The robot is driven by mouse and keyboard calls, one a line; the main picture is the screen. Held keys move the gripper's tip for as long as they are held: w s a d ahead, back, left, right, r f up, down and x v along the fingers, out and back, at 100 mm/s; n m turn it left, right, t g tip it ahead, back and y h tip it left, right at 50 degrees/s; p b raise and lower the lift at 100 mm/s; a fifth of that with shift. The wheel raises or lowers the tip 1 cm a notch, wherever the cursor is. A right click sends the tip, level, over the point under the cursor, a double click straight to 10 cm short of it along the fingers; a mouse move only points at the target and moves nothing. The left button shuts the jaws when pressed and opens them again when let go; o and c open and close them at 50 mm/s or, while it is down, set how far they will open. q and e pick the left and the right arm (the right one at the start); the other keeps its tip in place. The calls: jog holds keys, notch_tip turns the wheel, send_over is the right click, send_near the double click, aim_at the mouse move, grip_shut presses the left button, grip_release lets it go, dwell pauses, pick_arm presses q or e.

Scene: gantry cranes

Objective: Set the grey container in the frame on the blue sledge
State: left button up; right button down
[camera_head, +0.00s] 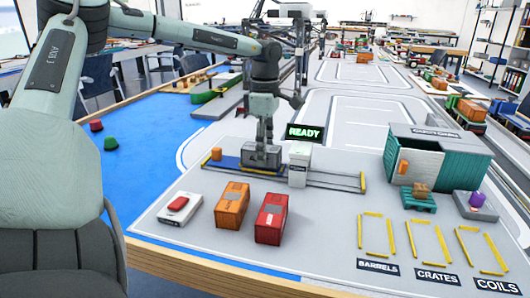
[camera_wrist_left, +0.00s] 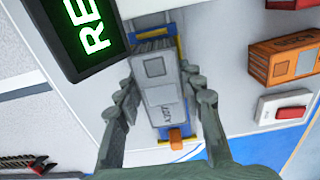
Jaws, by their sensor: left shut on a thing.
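My left gripper (camera_head: 264,138) reaches down from above and is shut on the grey container (camera_head: 262,155). The container is upright, over the blue sledge (camera_head: 226,163) on the rail track. In the left wrist view the grey container (camera_wrist_left: 152,68) lies between the two fingers of my left gripper (camera_wrist_left: 156,100). Blue parts of the sledge (camera_wrist_left: 183,128) and yellow frame pieces show around its edges. The container hides most of the sledge, and I cannot tell whether its underside touches it. My right gripper is not in view.
The white post (camera_head: 298,168) with the READY sign (camera_head: 305,132) stands close right of the container. An orange container (camera_head: 231,206), a red container (camera_head: 271,218) and a red button box (camera_head: 179,208) are in front. A teal shed (camera_head: 436,158) stands at right.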

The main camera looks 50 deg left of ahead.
pick_arm(q)
jog(key=shift+f, duration=0.35)
jog(key=shift+f, duration=0.1)
